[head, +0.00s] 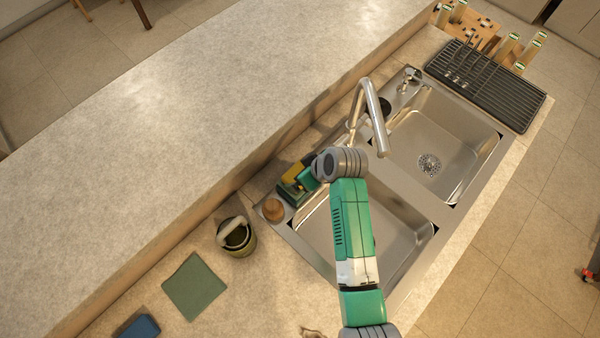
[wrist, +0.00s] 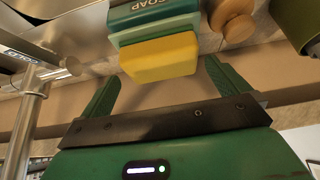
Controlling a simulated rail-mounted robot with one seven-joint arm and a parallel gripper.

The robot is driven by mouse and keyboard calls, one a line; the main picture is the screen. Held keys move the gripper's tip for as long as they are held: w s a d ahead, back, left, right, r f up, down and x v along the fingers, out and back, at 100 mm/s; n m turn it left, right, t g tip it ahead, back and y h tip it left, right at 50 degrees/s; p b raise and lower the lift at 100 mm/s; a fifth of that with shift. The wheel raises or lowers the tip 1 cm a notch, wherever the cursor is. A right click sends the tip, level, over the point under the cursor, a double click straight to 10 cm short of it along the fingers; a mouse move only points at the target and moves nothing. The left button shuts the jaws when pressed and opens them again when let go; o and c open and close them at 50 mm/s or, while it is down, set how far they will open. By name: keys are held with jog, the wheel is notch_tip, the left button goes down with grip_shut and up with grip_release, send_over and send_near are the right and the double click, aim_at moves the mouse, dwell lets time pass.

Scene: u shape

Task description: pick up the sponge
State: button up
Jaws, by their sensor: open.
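The yellow sponge (wrist: 160,58) shows in the wrist view, sitting against a green and teal holder (wrist: 150,22) marked SOAP. In the head view the sponge (head: 294,171) is a small yellow patch at the back-left edge of the sink, partly hidden by my arm. My gripper (wrist: 162,72) is open. Its two green fingers stand apart, one to each side of the sponge in the wrist view, with nothing gripped. I cannot tell how far the fingertips are from it. In the head view my wrist hides most of the gripper.
The faucet (head: 372,115) stands close to the right of my wrist. A wooden knob-like object (head: 272,209) and a dark cup (head: 237,237) are left of the sponge. The double sink (head: 420,150) lies below and right. A raised counter (head: 150,130) rises behind.

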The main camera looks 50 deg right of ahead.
jog(key=x, duration=0.3)
jog(key=shift+w+a+f, duration=0.1)
jog(key=shift+w+f, duration=0.1)
jog(key=shift+w, duration=0.05)
jog(key=c, duration=0.8)
jog(key=shift+r, duration=0.1)
notch_tip(320, 180, up, 3)
jog(key=shift+s+r, duration=0.15)
jog(key=shift+r, duration=0.1)
jog(key=s+a+r, duration=0.1)
jog(key=s+a, duration=0.2)
jog(key=s, duration=1.2)
jog(key=shift+s+a+r, duration=0.2)
jog(key=shift+a, duration=0.05)
